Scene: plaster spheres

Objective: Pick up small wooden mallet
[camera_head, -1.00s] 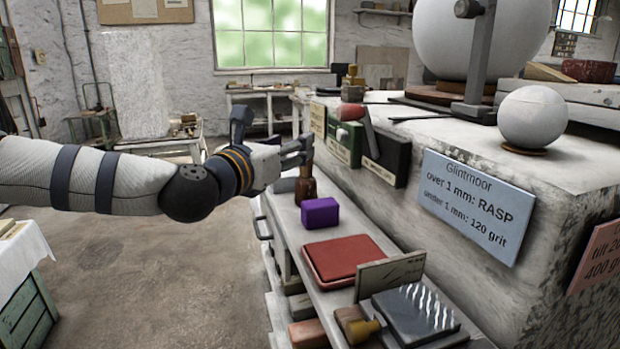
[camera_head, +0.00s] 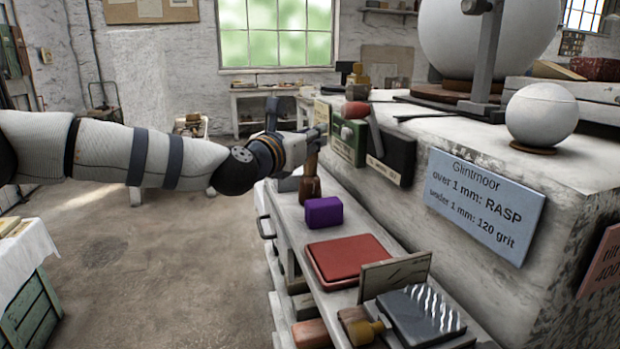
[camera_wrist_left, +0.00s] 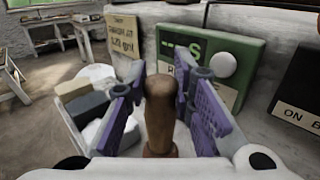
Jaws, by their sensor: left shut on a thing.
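The small wooden mallet (camera_head: 310,187) is brown and stands upright on the grey shelf, its narrow handle pointing up. My left gripper (camera_head: 314,138) comes in from the left and is shut on the upper handle. In the left wrist view the brown handle (camera_wrist_left: 158,105) rises between the two purple-padded fingers (camera_wrist_left: 160,118). The mallet's lower part is out of sight in that view. In the head view its base appears to be still on the shelf. My right gripper is not in view.
A purple block (camera_head: 323,212) stands just in front of the mallet, with a red tray (camera_head: 347,258) nearer. A green panel (camera_head: 348,142) with a white knob (camera_wrist_left: 222,64) is close to the right of the gripper.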

